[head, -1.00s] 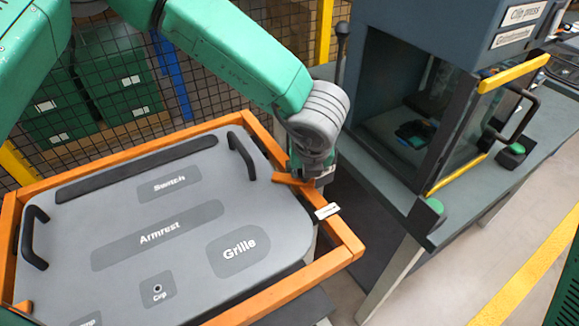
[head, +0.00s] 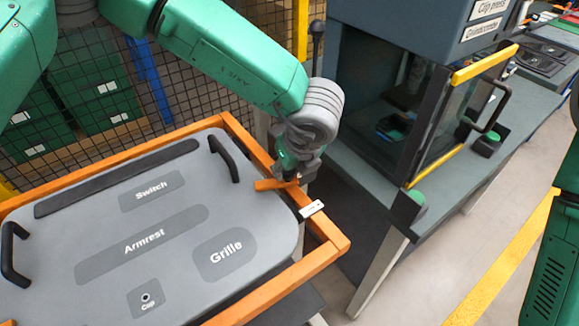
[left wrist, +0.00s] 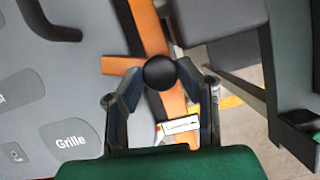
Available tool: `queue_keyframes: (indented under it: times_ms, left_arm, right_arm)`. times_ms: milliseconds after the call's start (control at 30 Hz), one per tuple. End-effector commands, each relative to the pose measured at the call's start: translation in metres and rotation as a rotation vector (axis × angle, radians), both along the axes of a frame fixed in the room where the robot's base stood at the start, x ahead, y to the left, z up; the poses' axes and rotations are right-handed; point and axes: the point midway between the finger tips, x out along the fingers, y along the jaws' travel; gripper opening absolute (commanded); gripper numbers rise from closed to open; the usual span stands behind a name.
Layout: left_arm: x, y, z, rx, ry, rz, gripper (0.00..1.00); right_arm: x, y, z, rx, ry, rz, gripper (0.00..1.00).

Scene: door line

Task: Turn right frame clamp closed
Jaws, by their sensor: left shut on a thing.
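The right frame clamp (head: 272,184) is an orange lever at the right rail of the orange frame. Its free end points left, over the edge of the grey panel (head: 215,225). In the left wrist view the lever (left wrist: 118,65) lies across the rail, with a round black knob (left wrist: 160,72) at its right end. My left gripper (head: 290,176) is shut on the clamp at this knob; its fingers (left wrist: 160,88) stand on either side. The exact contact is partly hidden in the head view. My right gripper is out of view; only part of my right arm shows.
A white label (head: 311,209) sits on the orange frame (head: 335,245) near the clamp. The clip press (head: 400,60), with a yellow-edged door, stands to the right across a gap. A wire fence (head: 85,140) and green crates (head: 105,90) are behind.

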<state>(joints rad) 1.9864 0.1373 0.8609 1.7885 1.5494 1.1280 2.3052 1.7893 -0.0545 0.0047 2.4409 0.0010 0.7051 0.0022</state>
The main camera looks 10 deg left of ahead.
Motion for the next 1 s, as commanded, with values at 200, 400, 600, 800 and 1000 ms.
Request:
queue_keyframes:
  times_ms: [200,400,600,800,1000]
  left_arm:
    - [0.000,-0.001,0.000,-0.002,-0.001,-0.002,0.51]
    - [0.000,-0.001,0.000,-0.002,0.000,-0.002,0.51]
    - [-0.001,-0.002,0.005,-0.002,-0.002,-0.002,0.51]
    - [-0.010,-0.011,0.036,-0.002,-0.005,-0.004,0.51]
    - [-0.022,-0.022,0.076,-0.001,-0.003,-0.003,0.51]
  right_arm:
    - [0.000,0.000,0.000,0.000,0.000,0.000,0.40]
    - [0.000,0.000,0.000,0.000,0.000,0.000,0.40]
    - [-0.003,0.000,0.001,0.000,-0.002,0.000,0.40]
    - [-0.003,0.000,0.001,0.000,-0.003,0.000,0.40]
    - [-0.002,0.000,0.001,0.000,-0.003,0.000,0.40]
